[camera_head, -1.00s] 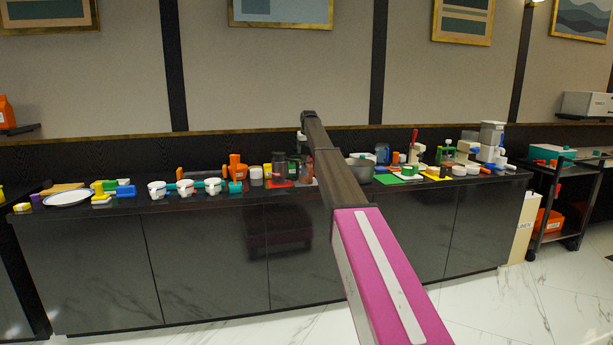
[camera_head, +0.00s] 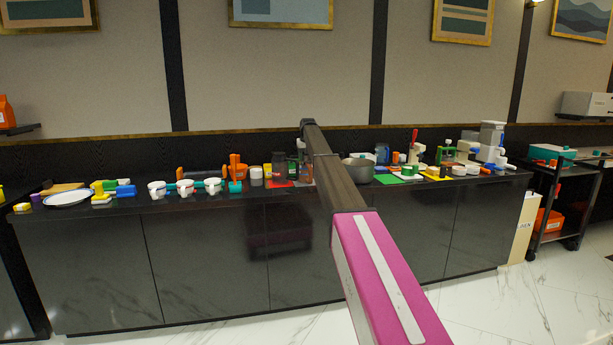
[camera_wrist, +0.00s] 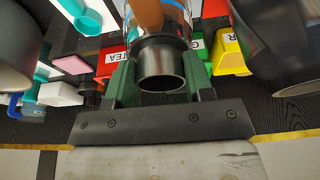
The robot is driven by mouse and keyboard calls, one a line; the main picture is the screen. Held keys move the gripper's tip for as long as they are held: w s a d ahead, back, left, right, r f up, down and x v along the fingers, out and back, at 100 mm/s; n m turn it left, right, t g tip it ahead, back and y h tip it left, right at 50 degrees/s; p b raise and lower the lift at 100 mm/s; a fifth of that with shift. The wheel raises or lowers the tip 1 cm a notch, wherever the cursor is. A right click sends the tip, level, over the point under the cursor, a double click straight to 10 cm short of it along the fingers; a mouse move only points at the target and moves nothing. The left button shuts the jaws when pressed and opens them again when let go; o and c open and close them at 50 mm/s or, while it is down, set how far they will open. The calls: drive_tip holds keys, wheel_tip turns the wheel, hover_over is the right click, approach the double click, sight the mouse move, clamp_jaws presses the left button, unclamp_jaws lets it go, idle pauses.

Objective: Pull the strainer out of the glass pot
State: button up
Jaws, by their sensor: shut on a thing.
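My gripper (camera_wrist: 160,85) has its dark green fingers shut on a dark metal cylinder, the strainer (camera_wrist: 161,62), which sits between them in the wrist view. The clear glass pot (camera_wrist: 174,14) shows in part behind the strainer, with a brown piece over it at the top of the picture. How deep the strainer sits in the pot cannot be told. In the head view the dark glass pot (camera_head: 279,166) stands on the counter just left of my arm. My gripper is mostly hidden behind my arm there.
A large dark vessel (camera_wrist: 280,45) is close on the right. A metal pot (camera_head: 358,169) and cups (camera_head: 213,185) crowd the counter (camera_head: 210,205).

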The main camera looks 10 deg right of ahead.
drive_tip(key=shift+r, duration=0.9)
idle(0.6)
wheel_tip(320, 180, up, 11)
drive_tip(key=shift+r, duration=0.15)
idle(1.8)
